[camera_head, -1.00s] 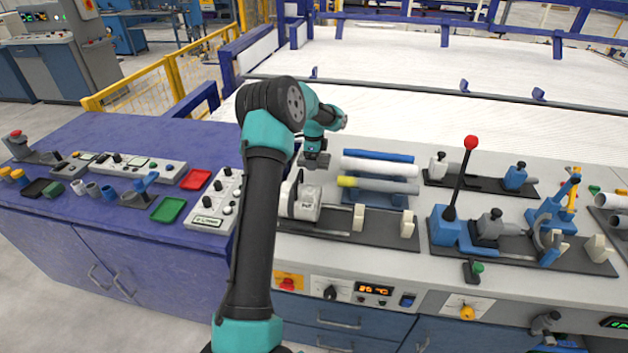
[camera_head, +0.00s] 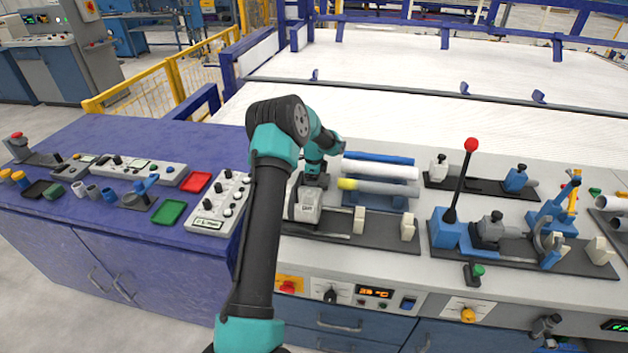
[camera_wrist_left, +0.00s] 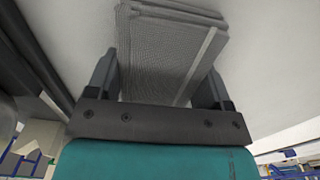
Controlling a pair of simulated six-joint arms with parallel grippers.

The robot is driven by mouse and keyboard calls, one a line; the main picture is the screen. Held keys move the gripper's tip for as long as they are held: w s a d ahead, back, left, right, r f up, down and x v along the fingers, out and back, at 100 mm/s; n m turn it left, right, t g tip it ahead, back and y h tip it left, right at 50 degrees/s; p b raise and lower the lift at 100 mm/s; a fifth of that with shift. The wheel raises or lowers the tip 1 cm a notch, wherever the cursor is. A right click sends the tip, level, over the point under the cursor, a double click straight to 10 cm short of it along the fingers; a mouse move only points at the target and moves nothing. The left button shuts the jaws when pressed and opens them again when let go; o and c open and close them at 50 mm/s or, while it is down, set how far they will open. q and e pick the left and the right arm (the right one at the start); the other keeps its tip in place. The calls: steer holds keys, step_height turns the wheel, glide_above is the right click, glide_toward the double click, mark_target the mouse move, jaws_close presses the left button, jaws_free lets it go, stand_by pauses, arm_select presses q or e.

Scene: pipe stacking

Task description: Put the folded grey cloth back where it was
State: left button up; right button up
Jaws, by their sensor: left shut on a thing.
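The folded grey cloth (camera_wrist_left: 165,45) sits between the two fingers of my left gripper (camera_wrist_left: 158,78) in the left wrist view, with a lighter strip along its right side. The fingers are shut on it. Beyond the cloth is a plain pale surface; I cannot tell whether the cloth touches it. In the head view my left gripper (camera_head: 316,180) is low over the grey worktop, just left of the pipe rack and behind the white clamp block. The cloth is hard to make out there. My right gripper is not in view.
Blue, white and grey pipes (camera_head: 380,172) lie on a rack close to the gripper's right. The white clamp block (camera_head: 303,207) stands just in front. A red-knobbed lever (camera_head: 460,180) rises further right.

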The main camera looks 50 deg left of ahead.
arm_select(q)
steer(key=shift+f, duration=0.25)
steer(key=o, duration=0.9)
steer(key=shift+r, duration=0.15)
step_height(320, 180, up, 12)
steer(key=shift+r, duration=0.1)
stand_by(0.7)
